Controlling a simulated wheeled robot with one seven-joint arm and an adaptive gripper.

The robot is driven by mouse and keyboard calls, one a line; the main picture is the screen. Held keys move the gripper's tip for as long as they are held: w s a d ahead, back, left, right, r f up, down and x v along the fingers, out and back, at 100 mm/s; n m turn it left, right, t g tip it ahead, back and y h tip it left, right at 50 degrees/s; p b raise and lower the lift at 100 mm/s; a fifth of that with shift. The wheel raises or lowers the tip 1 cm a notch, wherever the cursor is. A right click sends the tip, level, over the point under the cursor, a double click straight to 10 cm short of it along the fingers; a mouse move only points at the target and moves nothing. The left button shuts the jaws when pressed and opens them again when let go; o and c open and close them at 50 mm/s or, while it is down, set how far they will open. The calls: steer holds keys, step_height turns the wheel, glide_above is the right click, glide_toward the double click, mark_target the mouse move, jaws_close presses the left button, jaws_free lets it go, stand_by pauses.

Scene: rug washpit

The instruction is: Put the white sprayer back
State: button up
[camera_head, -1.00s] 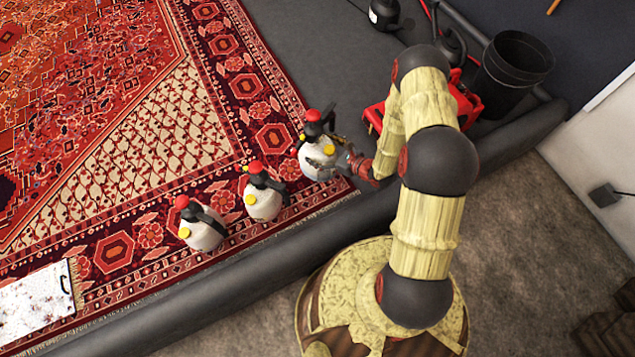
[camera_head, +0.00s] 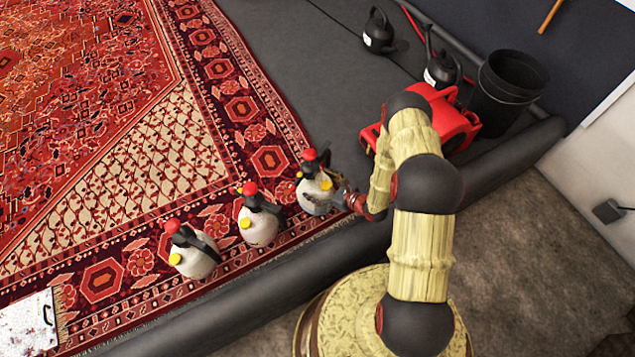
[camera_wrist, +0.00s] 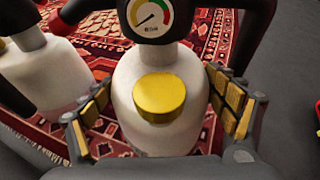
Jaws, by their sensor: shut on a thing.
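My gripper (camera_head: 336,197) is shut on a white sprayer (camera_head: 314,196) with a black top, a red cap and a yellow knob. In the wrist view the gripper's padded fingers (camera_wrist: 160,110) sit on both sides of its white body (camera_wrist: 135,125), and a pressure gauge shows above the yellow knob. Two similar white sprayers stand to its left on the rug's border, a nearer one (camera_head: 258,226) and a farther-left one (camera_head: 194,256). The held sprayer is roughly upright at the rug's edge; I cannot tell whether its base touches the floor.
A patterned red rug (camera_head: 130,110) covers the left. A padded dark rim (camera_head: 290,265) runs along the pit's near edge. A red machine (camera_head: 452,122), a black bucket (camera_head: 508,82) and two watering-can-like containers (camera_head: 378,32) stand at upper right. A white board (camera_head: 28,322) lies at lower left.

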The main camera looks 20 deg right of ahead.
steer(key=shift+w+f, duration=0.1)
steer(key=shift+f, duration=0.3)
steer(key=shift+r, duration=0.1)
steer(key=o, duration=1.9)
steer(key=shift+o, duration=0.3)
steer(key=shift+f, duration=0.2)
steer(key=shift+r, duration=0.15)
